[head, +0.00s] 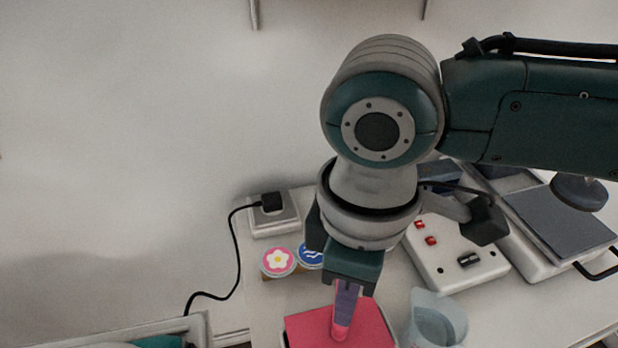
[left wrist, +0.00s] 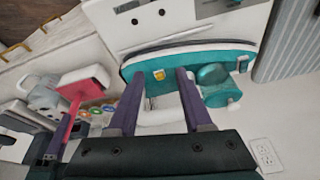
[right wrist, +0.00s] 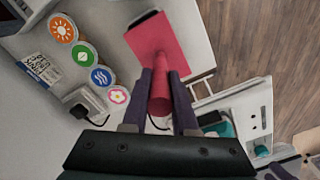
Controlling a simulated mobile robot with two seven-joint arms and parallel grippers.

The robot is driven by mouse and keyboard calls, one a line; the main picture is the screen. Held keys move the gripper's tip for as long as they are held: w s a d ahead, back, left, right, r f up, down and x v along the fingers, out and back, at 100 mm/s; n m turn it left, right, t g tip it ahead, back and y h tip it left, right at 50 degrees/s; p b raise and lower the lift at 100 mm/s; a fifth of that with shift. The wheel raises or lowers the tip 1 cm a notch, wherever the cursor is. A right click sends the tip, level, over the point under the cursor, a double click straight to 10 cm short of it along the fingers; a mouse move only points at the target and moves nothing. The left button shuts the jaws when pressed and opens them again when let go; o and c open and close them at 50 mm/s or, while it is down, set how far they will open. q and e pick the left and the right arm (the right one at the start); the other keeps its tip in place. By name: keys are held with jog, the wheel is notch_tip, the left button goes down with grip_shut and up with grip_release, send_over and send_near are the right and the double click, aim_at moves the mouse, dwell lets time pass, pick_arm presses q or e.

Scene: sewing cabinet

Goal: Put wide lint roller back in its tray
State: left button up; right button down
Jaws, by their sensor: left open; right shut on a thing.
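The wide lint roller (right wrist: 155,45) is pink, with a broad head and a round handle. My right gripper (right wrist: 160,78) is shut on its handle. In the head view the roller (head: 315,328) is at the bottom, below the right gripper (head: 345,290), near the tabletop's front; I cannot tell whether it touches. The left wrist view shows the roller (left wrist: 85,88) at left. My left gripper (left wrist: 156,75) is open and empty, in front of an open teal-lined compartment (left wrist: 215,55) in a white unit. I cannot tell which part is the roller's tray. The left gripper is outside the head view.
Round-lidded jars (head: 278,262) and a plug box (head: 275,220) with a black cable stand left of the right arm. A grey-blue cup (head: 437,318) stands right of the roller. A white panel with red switches (head: 455,255) lies behind it.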

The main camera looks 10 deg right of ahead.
jog(key=shift+f, duration=0.6)
jog(key=c, duration=0.6)
grip_release()
notch_tip(320, 180, up, 9)
jog(key=shift+f+p, duration=0.1)
jog(key=shift+p, duration=0.2)
jog(key=shift+r, duration=0.6)
